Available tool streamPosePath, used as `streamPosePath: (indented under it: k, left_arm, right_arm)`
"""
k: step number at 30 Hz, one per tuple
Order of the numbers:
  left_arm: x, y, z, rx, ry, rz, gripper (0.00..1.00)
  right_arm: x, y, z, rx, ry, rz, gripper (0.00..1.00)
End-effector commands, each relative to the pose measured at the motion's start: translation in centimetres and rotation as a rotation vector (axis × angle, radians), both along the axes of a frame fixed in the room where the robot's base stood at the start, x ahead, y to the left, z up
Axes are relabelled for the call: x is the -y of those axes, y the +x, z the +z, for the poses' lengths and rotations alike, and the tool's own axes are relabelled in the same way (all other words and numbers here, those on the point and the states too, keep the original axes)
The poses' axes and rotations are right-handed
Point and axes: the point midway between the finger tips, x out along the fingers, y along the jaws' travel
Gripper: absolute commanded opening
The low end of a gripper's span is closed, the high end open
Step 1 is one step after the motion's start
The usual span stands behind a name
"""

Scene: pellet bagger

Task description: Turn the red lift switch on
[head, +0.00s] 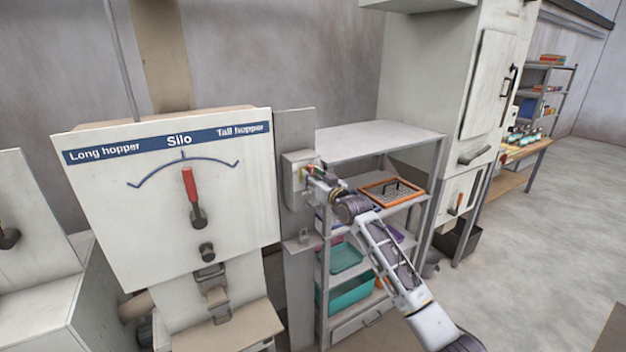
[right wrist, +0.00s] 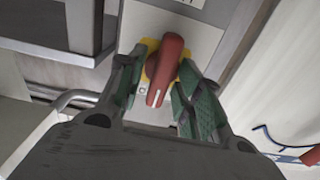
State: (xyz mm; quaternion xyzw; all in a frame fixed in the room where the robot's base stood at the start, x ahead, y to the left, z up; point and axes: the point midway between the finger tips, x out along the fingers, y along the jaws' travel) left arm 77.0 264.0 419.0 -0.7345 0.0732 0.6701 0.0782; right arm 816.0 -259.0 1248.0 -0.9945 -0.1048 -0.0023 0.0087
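The red lift switch (right wrist: 167,66) is a red rotary handle on a yellow round plate, set on a pale box. In the right wrist view the handle stands nearly upright, its top leaning a little right. My right gripper (head: 317,181) is at the box. In the right wrist view its green-padded fingers are open, one on each side of the handle. A gap shows on the left; I cannot tell whether the right finger touches. My left gripper is out of view.
A Silo panel (head: 110,215) with a red-handled lever (head: 190,185) stands left of the switch post. A metal shelf unit (head: 385,140) with an orange-framed sieve (head: 391,191) and teal bins (head: 345,291) stands right behind my right arm. Open floor lies to the right.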

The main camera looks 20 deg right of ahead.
Motion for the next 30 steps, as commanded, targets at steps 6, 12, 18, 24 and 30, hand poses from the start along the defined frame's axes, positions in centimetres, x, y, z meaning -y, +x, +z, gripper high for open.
streamPosePath:
  k: [6,12,18,24,30]
  left_arm:
    - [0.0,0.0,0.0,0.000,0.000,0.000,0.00]
    - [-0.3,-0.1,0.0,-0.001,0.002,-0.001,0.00]
    - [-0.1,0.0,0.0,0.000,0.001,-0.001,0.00]
    - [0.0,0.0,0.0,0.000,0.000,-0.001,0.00]
    - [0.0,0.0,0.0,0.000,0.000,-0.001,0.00]
  right_arm:
    - [-0.1,0.0,-0.2,-0.003,-0.002,0.002,0.39]
    - [-0.1,-0.1,-0.3,-0.005,-0.002,0.001,0.39]
    - [0.1,-0.9,-0.4,-0.006,-0.002,0.001,0.39]
    - [0.4,-2.4,-0.4,-0.005,-0.003,0.001,0.39]
    - [0.8,-4.2,-0.4,-0.005,-0.002,0.002,0.39]
